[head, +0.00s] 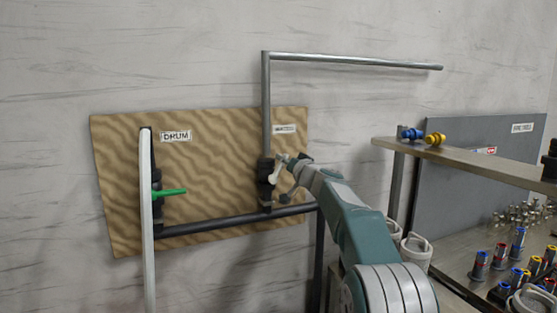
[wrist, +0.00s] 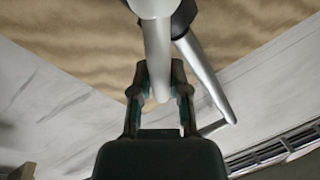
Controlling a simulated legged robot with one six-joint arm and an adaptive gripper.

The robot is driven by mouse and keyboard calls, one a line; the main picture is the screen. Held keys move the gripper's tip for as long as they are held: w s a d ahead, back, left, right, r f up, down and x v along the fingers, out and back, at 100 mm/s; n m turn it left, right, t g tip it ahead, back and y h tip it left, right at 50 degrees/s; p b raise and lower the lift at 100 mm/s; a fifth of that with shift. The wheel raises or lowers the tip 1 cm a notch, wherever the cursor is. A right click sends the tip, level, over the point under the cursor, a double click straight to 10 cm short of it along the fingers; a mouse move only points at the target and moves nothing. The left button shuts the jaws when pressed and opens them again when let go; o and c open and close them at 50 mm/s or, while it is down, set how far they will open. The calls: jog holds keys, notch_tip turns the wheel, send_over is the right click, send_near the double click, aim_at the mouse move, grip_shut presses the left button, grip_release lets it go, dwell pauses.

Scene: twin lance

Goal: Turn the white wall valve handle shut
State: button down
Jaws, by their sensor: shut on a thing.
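The white valve handle (head: 275,173) sits on a dark valve body (head: 265,182) on the wall board, below a vertical grey pipe. In the wrist view the handle (wrist: 157,52) runs down between my two fingers. My gripper (head: 291,176) is at the valve in the head view, and its fingers (wrist: 159,78) close on the handle from both sides in the wrist view. The handle's inner end and part of the valve body are hidden behind my gripper in the head view.
A green-handled valve (head: 170,192) and white hose (head: 147,215) are at the left, by the DRUM label (head: 176,136). A black pipe (head: 225,222) runs between the valves. A shelf (head: 465,160) with blue and yellow fittings stands at the right. The upper wall is mostly clear.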

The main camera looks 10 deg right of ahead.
jog(key=d+f+m+t+h, duration=0.1)
jog(key=d+f+m+h, duration=0.2)
jog(key=m, duration=1)
jog(key=shift+w+f+m+t, duration=0.35)
jog(key=shift+f+m+t, duration=0.05)
jog(key=shift+f, duration=1.2)
jog(key=c, duration=0.6)
grip_release()
jog(key=shift+w+f, duration=0.1)
jog(key=shift+d+r, duration=0.1)
jog(key=shift+r, duration=0.1)
